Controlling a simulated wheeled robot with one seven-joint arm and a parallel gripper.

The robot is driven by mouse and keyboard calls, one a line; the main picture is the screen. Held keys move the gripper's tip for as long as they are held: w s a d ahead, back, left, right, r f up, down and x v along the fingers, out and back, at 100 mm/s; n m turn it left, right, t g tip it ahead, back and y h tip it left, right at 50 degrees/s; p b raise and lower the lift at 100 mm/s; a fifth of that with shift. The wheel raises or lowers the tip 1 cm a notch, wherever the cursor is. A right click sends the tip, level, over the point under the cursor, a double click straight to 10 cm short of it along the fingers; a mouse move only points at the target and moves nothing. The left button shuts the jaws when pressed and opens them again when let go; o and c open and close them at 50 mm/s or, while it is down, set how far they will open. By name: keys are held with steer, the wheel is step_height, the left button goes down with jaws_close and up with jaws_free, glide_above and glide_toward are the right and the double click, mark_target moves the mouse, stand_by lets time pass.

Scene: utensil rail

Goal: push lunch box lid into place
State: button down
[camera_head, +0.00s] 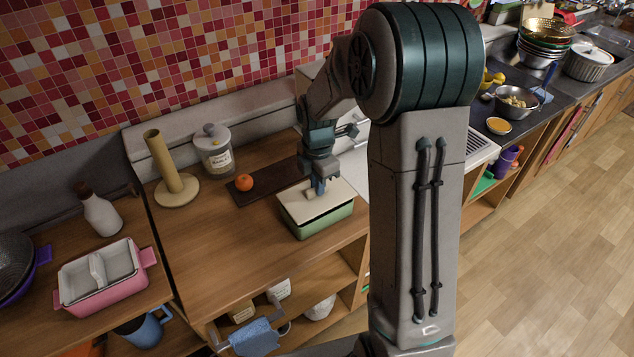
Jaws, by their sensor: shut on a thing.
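The green lunch box (326,223) stands on the wooden counter, near its front edge, in the head view. Its cream lid (293,202) lies over the top of the box. The gripper and wrist hide some of the lid's far side.
A dark board (262,187) with an orange (244,182) lies behind the box. A paper towel holder (175,188) and a lidded jar (214,151) stand at the back left. A pink container (104,285) stands farther left. The counter left of the box is clear.

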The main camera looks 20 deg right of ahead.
steer(key=shift+f+b, duration=0.65)
steer(key=shift+f, duration=0.3)
steer(key=c, duration=1.4)
jaws_free()
step_height(320, 180, up, 14)
steer(key=shift+f+b, duration=0.1)
steer(key=shift+b, duration=0.4)
steer(key=s+m+t, duration=0.1)
steer(key=s+m, duration=0.6)
steer(key=s+m+t, duration=0.1)
steer(key=s+m, duration=0.6)
steer(key=s+f+m+t, duration=0.1)
steer(key=s+m, duration=0.6)
steer(key=shift+s+a, duration=0.2)
